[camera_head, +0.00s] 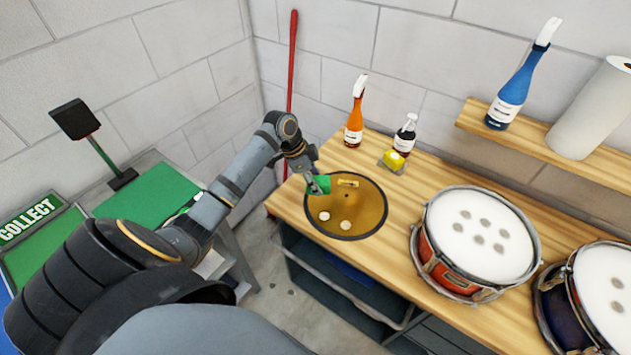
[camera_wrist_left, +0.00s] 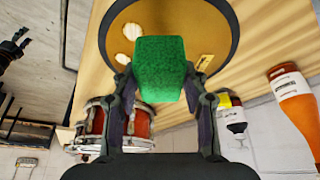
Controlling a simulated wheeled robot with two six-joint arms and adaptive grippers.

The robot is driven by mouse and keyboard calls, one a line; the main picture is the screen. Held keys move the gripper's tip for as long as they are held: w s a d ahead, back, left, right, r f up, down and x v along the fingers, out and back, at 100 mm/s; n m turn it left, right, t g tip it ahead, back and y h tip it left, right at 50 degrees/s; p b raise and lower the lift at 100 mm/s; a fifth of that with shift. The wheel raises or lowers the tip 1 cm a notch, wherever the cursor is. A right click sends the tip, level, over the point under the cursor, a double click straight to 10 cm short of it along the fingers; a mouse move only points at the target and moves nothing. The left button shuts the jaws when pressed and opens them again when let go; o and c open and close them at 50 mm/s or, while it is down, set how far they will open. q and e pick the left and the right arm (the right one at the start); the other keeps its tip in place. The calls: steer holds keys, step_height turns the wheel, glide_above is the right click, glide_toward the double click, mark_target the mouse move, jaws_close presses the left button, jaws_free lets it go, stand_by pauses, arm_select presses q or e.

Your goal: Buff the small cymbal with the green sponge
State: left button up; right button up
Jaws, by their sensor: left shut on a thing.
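The small cymbal (camera_head: 359,215) is a round brassy disc with a dark rim, lying on the wooden bench near its left end. It also shows at the top of the left wrist view (camera_wrist_left: 215,22). Two pale spots (camera_head: 346,225) are on its lower left part, and a small yellowish label-like mark is near its far edge. My left gripper (camera_head: 315,184) is shut on the green sponge (camera_wrist_left: 161,68), a block held at the cymbal's upper left. I cannot tell whether the sponge touches the cymbal. My right gripper is not in view.
Behind the cymbal stand an orange spray bottle (camera_head: 355,115), a small dark bottle (camera_head: 404,136) and a yellow sponge-like item (camera_head: 393,160). A red drum (camera_head: 477,243) and a blue drum (camera_head: 594,300) stand to the right. A shelf holds a blue spray bottle (camera_head: 522,88) and a paper roll (camera_head: 590,110).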

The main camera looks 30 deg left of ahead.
arm_select(q)
steer(key=shift+r, duration=0.5)
steer(key=shift+p, duration=0.35)
steer(key=r+m+p, duration=0.1)
steer(key=p, duration=0.1)
steer(key=s+d+r+m+g+p, duration=0.1)
steer(key=m+p, duration=0.1)
steer(key=r+m+p, duration=0.2)
steer(key=p, duration=0.1)
steer(key=shift+s+d+r+g+h, duration=0.1)
steer(key=shift+s+d+g+h, duration=0.05)
steer(key=shift+d+g+h, duration=0.2)
steer(key=shift+m+g, duration=0.25)
steer(key=shift+m, duration=0.25)
steer(key=f+b, duration=0.2)
steer(key=f, duration=0.1)
steer(key=f+b, duration=0.1)
steer(key=shift+s+d+f, duration=0.15)
steer(key=shift+d+f, duration=0.1)
steer(key=shift+d, duration=0.05)
steer(key=shift+r, duration=0.1)
